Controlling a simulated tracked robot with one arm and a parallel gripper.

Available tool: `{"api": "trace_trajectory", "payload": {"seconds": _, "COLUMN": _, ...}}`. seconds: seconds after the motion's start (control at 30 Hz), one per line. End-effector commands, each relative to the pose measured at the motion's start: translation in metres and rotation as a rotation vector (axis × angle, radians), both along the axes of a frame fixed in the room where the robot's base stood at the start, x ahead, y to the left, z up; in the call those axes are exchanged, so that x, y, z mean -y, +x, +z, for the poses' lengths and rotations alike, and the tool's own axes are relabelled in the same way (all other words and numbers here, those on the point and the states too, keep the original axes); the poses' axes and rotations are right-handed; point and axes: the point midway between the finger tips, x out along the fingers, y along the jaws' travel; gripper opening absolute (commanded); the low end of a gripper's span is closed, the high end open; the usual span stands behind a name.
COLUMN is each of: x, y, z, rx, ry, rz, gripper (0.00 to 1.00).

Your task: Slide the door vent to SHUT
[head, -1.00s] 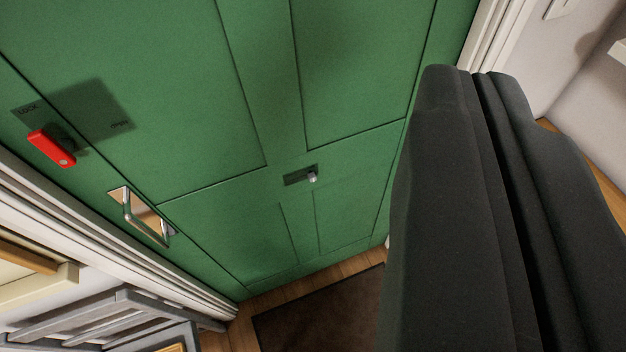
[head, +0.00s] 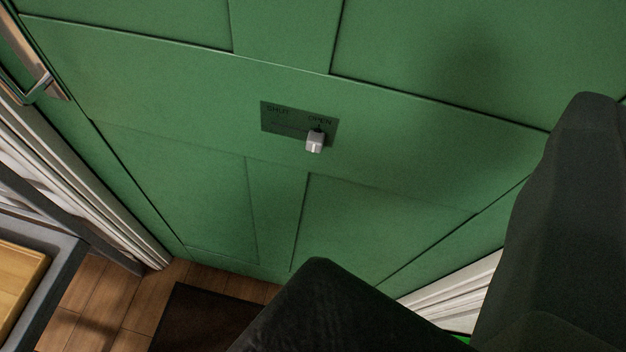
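The door vent (head: 285,124) is a small dark plate on the green door, marked SHUT at its left and OPEN at its right. Its pale grey slider knob (head: 315,142) sits at the right end, under OPEN. My gripper (head: 440,230) shows as two dark fingers, one at the bottom middle and one at the right edge, with a wide gap between them. The gap is empty. The knob is up and left of the fingers, and nothing touches it.
The green door (head: 180,100) fills most of the view. A metal handle (head: 45,83) is at the upper left. A grey frame with a wooden top (head: 18,285) stands at the lower left. A dark mat (head: 200,318) lies on the wood floor.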

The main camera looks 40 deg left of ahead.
Motion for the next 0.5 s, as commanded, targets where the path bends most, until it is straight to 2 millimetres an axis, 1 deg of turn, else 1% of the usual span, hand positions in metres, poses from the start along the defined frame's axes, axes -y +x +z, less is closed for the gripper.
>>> {"api": "trace_trajectory", "payload": {"seconds": 0.03, "x": -0.006, "y": 0.006, "z": -0.04, "rx": -0.009, "ry": 0.01, "rz": 0.04, "gripper": 0.4}}
{"api": "trace_trajectory", "payload": {"seconds": 0.1, "x": -0.019, "y": 0.009, "z": -0.08, "rx": -0.008, "ry": 0.029, "rz": 0.106, "gripper": 0.4}}
{"api": "trace_trajectory", "payload": {"seconds": 0.17, "x": -0.031, "y": 0.01, "z": -0.115, "rx": -0.006, "ry": 0.055, "rz": 0.163, "gripper": 0.4}}
{"api": "trace_trajectory", "payload": {"seconds": 0.2, "x": -0.039, "y": 0.009, "z": -0.135, "rx": -0.004, "ry": 0.076, "rz": 0.203, "gripper": 0.4}}
{"api": "trace_trajectory", "payload": {"seconds": 0.27, "x": -0.051, "y": 0.005, "z": -0.163, "rx": 0.0, "ry": 0.108, "rz": 0.258, "gripper": 0.4}}
{"api": "trace_trajectory", "payload": {"seconds": 0.3, "x": -0.058, "y": 0.002, "z": -0.181, "rx": 0.0, "ry": 0.133, "rz": 0.293, "gripper": 0.4}}
{"api": "trace_trajectory", "payload": {"seconds": 0.33, "x": -0.064, "y": -0.002, "z": -0.192, "rx": 0.002, "ry": 0.152, "rz": 0.316, "gripper": 0.4}}
{"api": "trace_trajectory", "payload": {"seconds": 0.4, "x": -0.075, "y": -0.009, "z": -0.213, "rx": 0.005, "ry": 0.194, "rz": 0.364, "gripper": 0.4}}
{"api": "trace_trajectory", "payload": {"seconds": 0.5, "x": -0.086, "y": -0.018, "z": -0.233, "rx": 0.01, "ry": 0.241, "rz": 0.411, "gripper": 0.4}}
